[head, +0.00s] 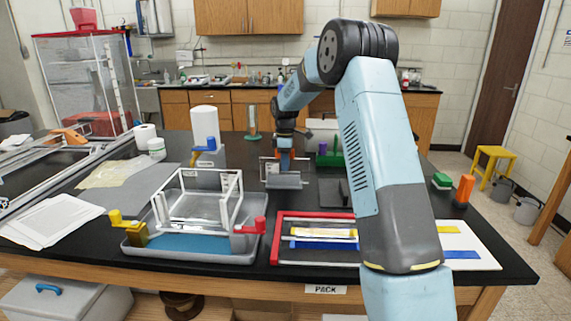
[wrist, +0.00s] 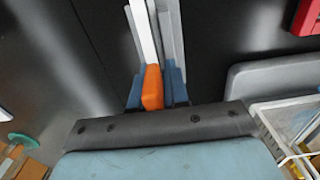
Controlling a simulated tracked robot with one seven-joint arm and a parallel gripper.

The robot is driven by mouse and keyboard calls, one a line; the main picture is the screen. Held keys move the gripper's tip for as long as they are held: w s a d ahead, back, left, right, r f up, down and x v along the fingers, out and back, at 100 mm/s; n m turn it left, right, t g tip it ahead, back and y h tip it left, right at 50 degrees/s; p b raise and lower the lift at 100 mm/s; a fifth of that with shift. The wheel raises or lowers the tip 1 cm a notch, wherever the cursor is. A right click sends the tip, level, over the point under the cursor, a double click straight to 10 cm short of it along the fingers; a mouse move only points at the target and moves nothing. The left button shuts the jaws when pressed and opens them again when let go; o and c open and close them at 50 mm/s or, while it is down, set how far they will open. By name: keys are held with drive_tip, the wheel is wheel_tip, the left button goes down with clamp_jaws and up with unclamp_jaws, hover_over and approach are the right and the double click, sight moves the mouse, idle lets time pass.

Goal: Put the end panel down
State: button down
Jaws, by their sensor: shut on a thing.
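The end panel (head: 269,169) is a thin white-edged frame standing upright at the table's middle. In the wrist view it shows edge-on as a white bar (wrist: 146,32). My gripper (head: 286,150) is above it with its blue fingers (wrist: 154,90) shut on an orange piece at its near end. A grey block or stand (head: 285,181) is at the panel's lower edge, and grey strips flank the bar in the wrist view. I cannot tell whether the panel rests in it. The white extrusion frame (head: 203,225) sits in a grey tray (head: 190,259) at front left.
Yellow (head: 130,224) and red (head: 252,227) clamps flank the tray. A red-edged tray (head: 275,245) with coloured strips is at front right, partly behind my arm. A white-and-blue dispenser (head: 206,135) stands behind. Black tabletop is bare between the tray and the grey block.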

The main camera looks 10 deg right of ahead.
drive_tip(key=shift+a+f, duration=0.15)
drive_tip(key=shift+a, duration=0.2)
drive_tip(key=shift+f, duration=0.1)
drive_tip(key=c, duration=1.1)
unclamp_jaws()
